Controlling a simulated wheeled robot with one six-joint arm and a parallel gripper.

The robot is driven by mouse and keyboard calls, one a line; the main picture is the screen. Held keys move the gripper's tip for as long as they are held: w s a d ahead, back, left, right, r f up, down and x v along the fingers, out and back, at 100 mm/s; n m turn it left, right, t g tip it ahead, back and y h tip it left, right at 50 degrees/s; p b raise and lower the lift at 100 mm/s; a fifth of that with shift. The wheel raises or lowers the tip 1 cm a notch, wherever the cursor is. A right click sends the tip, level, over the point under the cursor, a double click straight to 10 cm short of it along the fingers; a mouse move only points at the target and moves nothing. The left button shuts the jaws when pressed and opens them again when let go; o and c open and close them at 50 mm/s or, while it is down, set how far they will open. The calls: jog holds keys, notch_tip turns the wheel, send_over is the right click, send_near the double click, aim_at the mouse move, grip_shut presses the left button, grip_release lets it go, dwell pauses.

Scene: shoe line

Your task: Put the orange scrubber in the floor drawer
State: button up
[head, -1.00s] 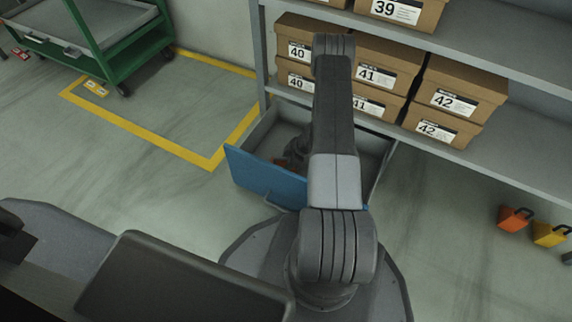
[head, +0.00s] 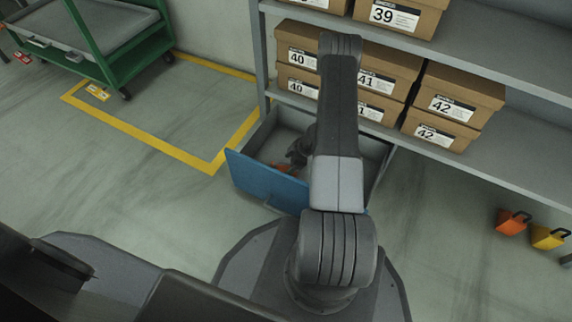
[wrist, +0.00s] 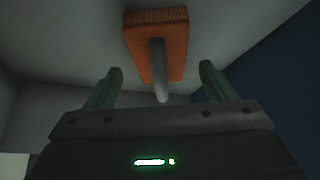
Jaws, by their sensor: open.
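The orange scrubber (wrist: 157,48), an orange block with a grey handle, lies on the floor of the open drawer in the wrist view. In the head view a small orange part of it (head: 283,168) shows inside the blue-fronted floor drawer (head: 265,182). My gripper (wrist: 160,80) is open, with its two green fingers apart on either side of the handle's near end. The fingers do not appear to touch the scrubber. In the head view my arm hides part of the drawer, and my gripper is inside or just over it.
A shelf rack (head: 500,150) with several shoe boxes (head: 455,95) stands above and behind the drawer. A green cart (head: 95,70) is at the upper left. An orange scrubber-like item (head: 511,222) and a yellow one (head: 548,237) are at the right. Floor left of the drawer is clear.

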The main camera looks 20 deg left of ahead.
jog(key=p+v, duration=0.3)
jog(key=v, duration=0.6)
jog(key=shift+r+p, duration=0.25)
jog(key=shift+p, duration=0.1)
jog(key=shift+d, duration=0.1)
